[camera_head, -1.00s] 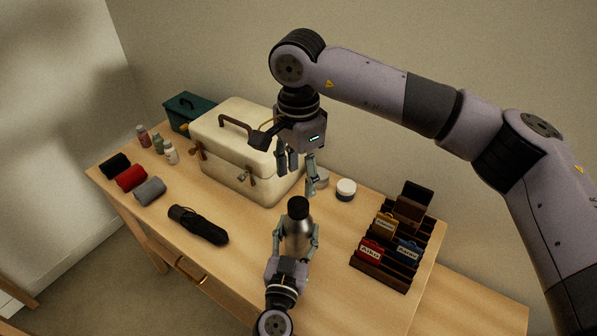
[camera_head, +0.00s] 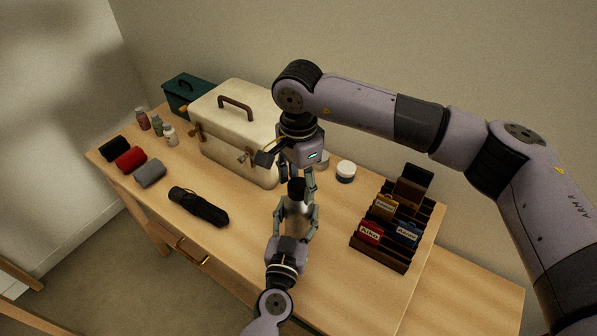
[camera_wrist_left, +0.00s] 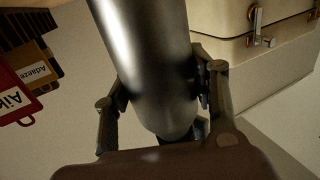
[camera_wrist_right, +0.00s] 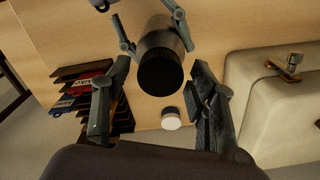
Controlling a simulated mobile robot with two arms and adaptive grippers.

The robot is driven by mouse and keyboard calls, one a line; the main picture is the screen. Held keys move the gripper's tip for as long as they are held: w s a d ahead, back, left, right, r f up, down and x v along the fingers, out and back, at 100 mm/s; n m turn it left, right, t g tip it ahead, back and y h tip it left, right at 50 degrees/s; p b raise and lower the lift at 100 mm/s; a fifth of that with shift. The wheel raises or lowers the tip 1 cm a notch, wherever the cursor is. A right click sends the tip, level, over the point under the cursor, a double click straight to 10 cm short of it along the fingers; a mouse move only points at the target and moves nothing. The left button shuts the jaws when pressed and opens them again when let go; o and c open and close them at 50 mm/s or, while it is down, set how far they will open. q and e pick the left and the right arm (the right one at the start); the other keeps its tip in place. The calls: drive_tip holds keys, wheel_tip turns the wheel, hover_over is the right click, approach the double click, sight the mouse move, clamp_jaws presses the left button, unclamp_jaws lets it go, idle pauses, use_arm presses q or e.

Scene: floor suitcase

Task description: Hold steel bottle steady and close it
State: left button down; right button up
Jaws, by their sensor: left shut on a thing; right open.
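The steel bottle (camera_head: 299,207) stands upright on the table, with a black cap (camera_head: 297,187) on its top. Whether the cap is fully seated cannot be told. My left gripper (camera_head: 297,219) is shut around the bottle's body, a finger on each side; the left wrist view shows the shiny bottle (camera_wrist_left: 150,65) between the fingers. My right gripper (camera_head: 300,176) is open, pointing down close above and behind the cap. In the right wrist view, the cap (camera_wrist_right: 161,72) appears between its open fingers, with no clear contact.
A cream suitcase (camera_head: 235,135) stands behind left of the bottle. A white-lidded jar (camera_head: 346,170) is behind right. A dark rack with tagged cases (camera_head: 375,260) is at right. A black umbrella (camera_head: 198,206) lies at left. The table front right is clear.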

drive_tip(key=c, duration=1.2)
drive_tip(key=m, duration=0.3)
drive_tip(key=shift+m, duration=0.3)
drive_tip(key=shift+c, duration=0.2)
drive_tip(key=m, duration=0.4)
drive_tip(key=shift+f, duration=0.1)
drive_tip(key=m, duration=0.7)
drive_tip(key=o, duration=1.4)
wheel_tip(320, 180, up, 12)
